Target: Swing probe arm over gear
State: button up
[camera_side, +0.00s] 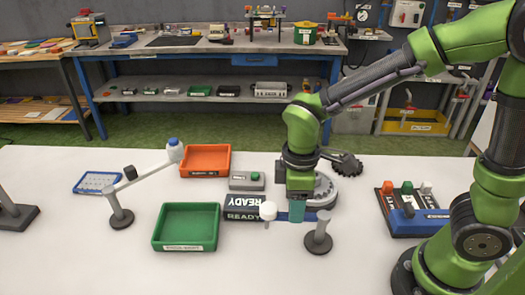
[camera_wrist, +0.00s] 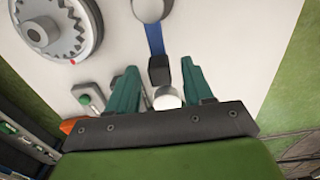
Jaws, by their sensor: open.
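A probe arm with a blue bar (camera_side: 283,216) pivots on a grey round-based post (camera_side: 318,239) and ends in a white tip (camera_side: 267,211). In the wrist view its blue bar (camera_wrist: 154,38), black block (camera_wrist: 160,70) and white tip (camera_wrist: 167,98) show. The grey gear (camera_side: 324,189) lies behind the post, partly hidden by my gripper; it is at the upper left of the wrist view (camera_wrist: 52,27). The bar points left, beside the gear. My gripper (camera_side: 297,213) is open, its teal fingers on either side of the black block, with gaps visible.
A second pivoting arm (camera_side: 145,174) stands left. A green tray (camera_side: 187,246), an orange tray (camera_side: 206,174), READY signs (camera_side: 243,202) and a grey button box (camera_side: 246,180) lie between. A box with coloured switches (camera_side: 405,222) stands right. The front table is clear.

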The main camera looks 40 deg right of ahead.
grip_shut()
dwell(0.3)
jog(key=shift+w, duration=0.1)
jog(key=d+m, duration=0.9)
jog(key=m, duration=0.9)
dwell(0.6)
dwell(0.4)
grip_release()
